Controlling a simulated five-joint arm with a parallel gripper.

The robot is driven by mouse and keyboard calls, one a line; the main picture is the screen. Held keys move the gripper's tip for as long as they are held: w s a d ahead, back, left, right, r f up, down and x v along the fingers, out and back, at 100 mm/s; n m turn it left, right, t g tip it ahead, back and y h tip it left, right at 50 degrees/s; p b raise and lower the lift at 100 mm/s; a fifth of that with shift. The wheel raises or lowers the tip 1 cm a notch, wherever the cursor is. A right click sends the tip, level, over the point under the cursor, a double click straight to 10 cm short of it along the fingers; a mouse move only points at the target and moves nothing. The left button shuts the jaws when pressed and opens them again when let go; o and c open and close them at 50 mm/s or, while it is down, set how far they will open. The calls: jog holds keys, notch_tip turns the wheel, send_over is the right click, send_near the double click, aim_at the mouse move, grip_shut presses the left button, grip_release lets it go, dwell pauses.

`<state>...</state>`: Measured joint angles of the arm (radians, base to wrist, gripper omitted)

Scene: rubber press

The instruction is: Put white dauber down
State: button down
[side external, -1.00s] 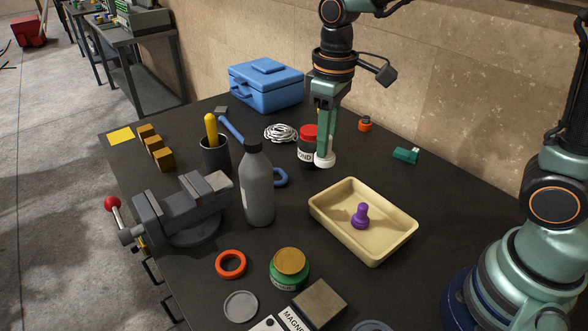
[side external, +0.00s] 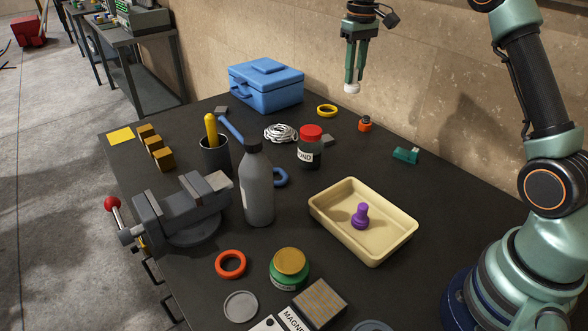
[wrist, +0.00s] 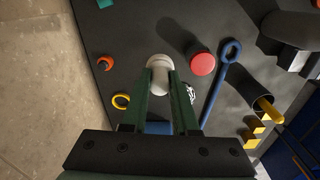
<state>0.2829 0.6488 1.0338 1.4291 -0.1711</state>
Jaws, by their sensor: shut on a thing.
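The white dauber (side external: 352,88) is between the fingertips of my gripper (side external: 354,80), which is shut on it. My gripper holds it well above the back of the table, in front of the wall. In the wrist view the dauber (wrist: 159,63) shows as a pale round head at the tips of the two green fingers (wrist: 160,85). The rest of it is partly hidden by the fingers.
A red-capped jar (side external: 311,150), a yellow ring (side external: 327,110), an orange-and-black piece (side external: 365,124) and a green piece (side external: 405,155) stand on the table below. A cream tray (side external: 325,222) holds a purple dauber (side external: 360,216). A grey bottle (side external: 257,190) stands left of the tray.

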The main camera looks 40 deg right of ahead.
jog(key=w+d+f, duration=0.1)
jog(key=w+d, duration=0.1)
jog(key=d, duration=0.4)
jog(key=shift+m, duration=0.3)
jog(key=f, duration=1.9)
jog(key=shift+d+f, duration=0.2)
jog(key=shift+f, duration=0.1)
jog(key=shift+f, duration=0.1)
jog(key=c, duration=0.7)
grip_release()
